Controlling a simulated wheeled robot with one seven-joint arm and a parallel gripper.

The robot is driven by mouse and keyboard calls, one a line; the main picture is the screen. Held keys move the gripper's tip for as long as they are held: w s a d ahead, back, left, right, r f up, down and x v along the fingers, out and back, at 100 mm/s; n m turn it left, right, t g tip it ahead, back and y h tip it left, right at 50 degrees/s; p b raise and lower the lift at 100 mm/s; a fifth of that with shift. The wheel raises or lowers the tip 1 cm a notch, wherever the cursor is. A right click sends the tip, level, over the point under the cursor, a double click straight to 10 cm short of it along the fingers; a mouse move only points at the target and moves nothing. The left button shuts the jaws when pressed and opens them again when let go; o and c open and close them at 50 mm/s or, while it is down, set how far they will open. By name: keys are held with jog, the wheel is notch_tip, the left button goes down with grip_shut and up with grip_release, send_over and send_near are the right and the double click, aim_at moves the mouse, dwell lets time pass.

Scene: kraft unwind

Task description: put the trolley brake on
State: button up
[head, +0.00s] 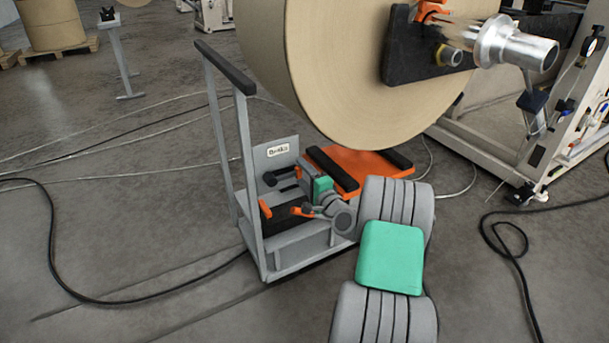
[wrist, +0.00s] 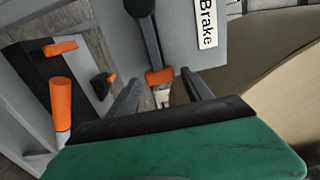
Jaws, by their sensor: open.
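The trolley (head: 292,250) is a grey frame with a tall push handle. Its upright plate (head: 276,157) carries a label, which reads "Brake" in the wrist view (wrist: 207,22). Beside the label is the brake lever (wrist: 146,32), a dark arm with an orange end (wrist: 160,77); it shows small in the head view (head: 270,179), partly hidden by my gripper. My gripper (wrist: 164,90) is open and faces the plate. The lever's orange end appears between the fingertips; I cannot tell whether they touch it. My gripper shows at the trolley in the head view (head: 303,182).
Other orange handles (wrist: 61,102) sit below the lever on the trolley. A large kraft roll (head: 330,70) hangs just behind and above, on a machine stand. An orange platform (head: 372,165) lies beside the trolley.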

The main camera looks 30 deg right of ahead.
jog(key=s+p, duration=0.1)
jog(key=s, duration=0.6)
jog(key=shift+s+a, duration=0.25)
jog(key=shift+s, duration=0.15)
